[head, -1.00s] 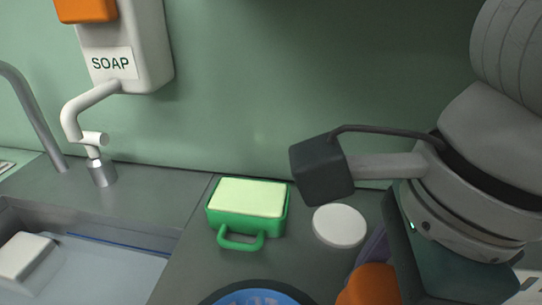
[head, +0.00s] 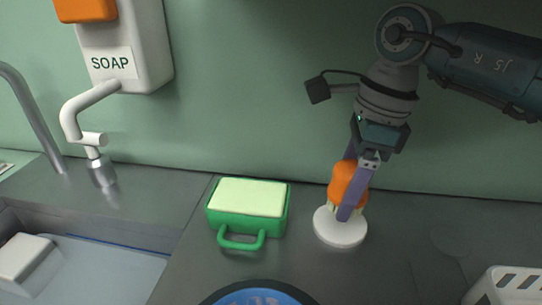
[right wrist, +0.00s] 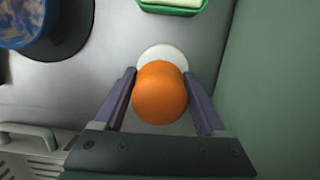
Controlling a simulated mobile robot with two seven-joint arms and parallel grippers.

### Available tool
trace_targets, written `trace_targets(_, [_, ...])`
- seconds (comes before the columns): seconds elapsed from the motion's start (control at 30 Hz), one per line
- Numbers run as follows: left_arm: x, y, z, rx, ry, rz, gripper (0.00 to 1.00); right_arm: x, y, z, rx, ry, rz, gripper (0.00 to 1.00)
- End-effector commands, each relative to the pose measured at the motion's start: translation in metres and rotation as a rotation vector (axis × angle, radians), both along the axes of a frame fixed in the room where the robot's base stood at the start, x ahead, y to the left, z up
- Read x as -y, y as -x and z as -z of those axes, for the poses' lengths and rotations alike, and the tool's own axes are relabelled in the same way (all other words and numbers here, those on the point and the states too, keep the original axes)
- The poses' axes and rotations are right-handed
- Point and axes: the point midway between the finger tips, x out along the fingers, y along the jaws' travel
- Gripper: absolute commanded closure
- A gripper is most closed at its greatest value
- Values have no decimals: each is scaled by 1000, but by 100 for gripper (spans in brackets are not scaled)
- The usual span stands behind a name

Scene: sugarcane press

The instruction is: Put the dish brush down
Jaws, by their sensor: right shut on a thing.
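The dish brush (head: 346,178) has an orange round knob and pale bristles below. It stands upright over a round white disc (head: 340,232) on the counter, and its bristles appear to meet the disc. My right gripper (head: 347,207) points down and is shut on the brush, one purple finger on each side. In the right wrist view the orange knob (right wrist: 160,92) sits between the fingers and covers part of the white disc (right wrist: 163,55). My left gripper is out of view.
A green caddy (head: 247,211) with a pale sponge on top stands left of the disc. A blue round item (head: 258,297) is at the front. A white slotted rack (head: 508,288) is at the right. The sink (head: 110,265) and soap dispenser (head: 128,50) are left.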

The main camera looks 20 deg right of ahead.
Motion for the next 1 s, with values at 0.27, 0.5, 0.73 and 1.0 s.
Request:
trace_targets(0.27, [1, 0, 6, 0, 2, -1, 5, 0, -2, 37, 0, -2, 2, 88])
trace_targets(0.5, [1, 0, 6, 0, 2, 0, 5, 2, -3, 39, 1, 1, 0, 88])
trace_targets(0.73, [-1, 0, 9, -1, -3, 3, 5, 2, -3, 43, 0, 1, 0, 24])
trace_targets(1.0, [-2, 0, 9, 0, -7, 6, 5, 2, -3, 42, 0, 1, 0, 0])
